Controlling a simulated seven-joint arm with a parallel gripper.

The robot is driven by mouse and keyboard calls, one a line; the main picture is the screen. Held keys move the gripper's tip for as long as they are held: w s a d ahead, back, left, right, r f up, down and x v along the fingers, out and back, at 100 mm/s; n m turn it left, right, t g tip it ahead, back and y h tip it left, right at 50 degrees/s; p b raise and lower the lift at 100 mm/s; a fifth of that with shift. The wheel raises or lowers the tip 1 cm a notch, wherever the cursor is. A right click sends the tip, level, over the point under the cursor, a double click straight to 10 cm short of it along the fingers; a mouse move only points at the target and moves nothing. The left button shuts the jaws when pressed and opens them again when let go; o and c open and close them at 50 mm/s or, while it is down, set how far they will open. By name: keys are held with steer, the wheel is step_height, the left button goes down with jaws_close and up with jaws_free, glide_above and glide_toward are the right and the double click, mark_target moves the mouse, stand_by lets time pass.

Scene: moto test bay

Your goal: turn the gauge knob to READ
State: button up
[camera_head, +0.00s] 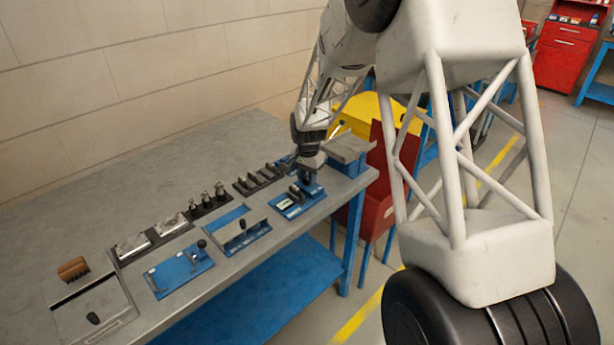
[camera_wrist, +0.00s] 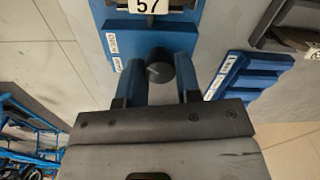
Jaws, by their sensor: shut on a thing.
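The gauge unit is a blue plate (camera_head: 287,211) near the right end of the bench in the head view. In the wrist view its white display (camera_wrist: 148,7) reads 57, and two small white labels sit to the left, their lettering hard to read. The dark round gauge knob (camera_wrist: 158,68) stands below the display. My gripper (camera_wrist: 160,65) is shut on the knob, with one finger on each side. In the head view my gripper (camera_head: 308,180) is down at the gauge unit and largely hides the knob. I cannot tell which label the knob points to.
Left of the gauge are a blue fixture with a black-knobbed lever (camera_head: 240,241), another blue plate (camera_head: 180,271) and a dark tray (camera_head: 160,235) with metal parts. A raised grey stand (camera_head: 345,148) is close at the right. Bare bench (camera_head: 120,190) lies behind.

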steer(key=n, duration=0.3)
steer(key=shift+n, duration=0.3)
steer(key=n, duration=0.3)
steer(key=shift+n, duration=0.3)
steer(key=n, duration=0.4)
steer(key=shift+n, duration=1.9)
steer(key=o, duration=0.9)
